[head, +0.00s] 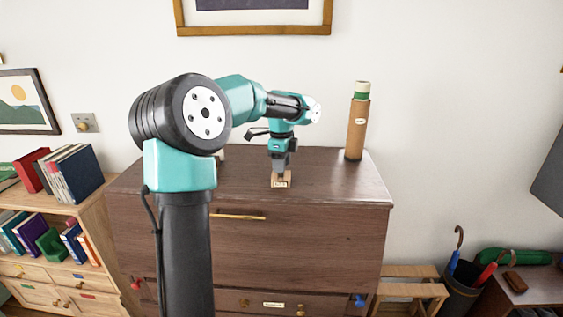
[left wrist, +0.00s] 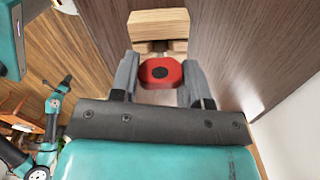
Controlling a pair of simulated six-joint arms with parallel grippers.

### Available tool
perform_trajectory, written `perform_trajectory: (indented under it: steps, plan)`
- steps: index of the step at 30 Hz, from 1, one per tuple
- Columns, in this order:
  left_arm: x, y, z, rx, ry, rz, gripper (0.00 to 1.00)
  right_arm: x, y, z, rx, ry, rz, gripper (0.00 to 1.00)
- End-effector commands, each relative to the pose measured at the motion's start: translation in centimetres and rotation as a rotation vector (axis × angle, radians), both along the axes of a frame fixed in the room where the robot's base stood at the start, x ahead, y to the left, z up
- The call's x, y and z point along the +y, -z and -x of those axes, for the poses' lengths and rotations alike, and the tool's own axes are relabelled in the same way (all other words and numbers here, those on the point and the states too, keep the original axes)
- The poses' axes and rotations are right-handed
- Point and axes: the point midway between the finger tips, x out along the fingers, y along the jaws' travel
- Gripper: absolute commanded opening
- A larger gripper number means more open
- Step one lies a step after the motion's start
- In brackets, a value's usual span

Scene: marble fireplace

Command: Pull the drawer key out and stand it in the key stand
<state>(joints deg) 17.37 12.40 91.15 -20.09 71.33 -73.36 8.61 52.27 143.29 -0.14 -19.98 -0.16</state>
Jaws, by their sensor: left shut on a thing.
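The wooden key stand (head: 281,183), a small pale block with a label, is on top of the brown chest near its front edge. It also shows in the left wrist view (left wrist: 158,22), with a slot on its near side. My left gripper (head: 281,172) points down just at the stand. In the left wrist view its fingers (left wrist: 161,78) are shut on the red key head (left wrist: 161,73), which has a dark round centre. The key's shaft is hidden, so I cannot tell whether it sits in the slot. A small distant teal arm (left wrist: 52,125) shows at the left; its gripper is too small to read.
A brown tube (head: 357,130) with a green top stands at the chest top's back right. The chest top (head: 335,180) is otherwise largely clear. A red knob-like piece (head: 136,284) and a blue one (head: 360,300) are low on the chest front. A bookshelf (head: 95,212) is at left.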

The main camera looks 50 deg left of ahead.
Motion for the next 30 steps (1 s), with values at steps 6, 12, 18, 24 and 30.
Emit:
perform_trajectory:
  steps: [6,12,18,24,30]
  plan:
    - [0.01,0.00,0.00,0.000,0.000,0.000,0.00,0.00,0.00,0.00,0.000,0.000,0.000,0.43]
    - [0.02,0.03,0.00,0.000,0.000,0.000,0.00,0.00,0.00,0.00,0.000,0.000,0.000,0.43]
    - [0.02,0.13,0.00,0.000,0.000,0.000,0.00,0.00,0.00,0.00,0.000,0.000,0.000,0.43]
    - [0.02,0.56,0.00,0.000,0.000,0.000,0.00,0.00,0.00,0.00,0.000,0.000,0.000,0.43]
    - [0.03,0.77,-0.02,-0.001,0.000,0.000,0.00,0.00,0.00,0.00,0.000,0.000,0.000,0.43]
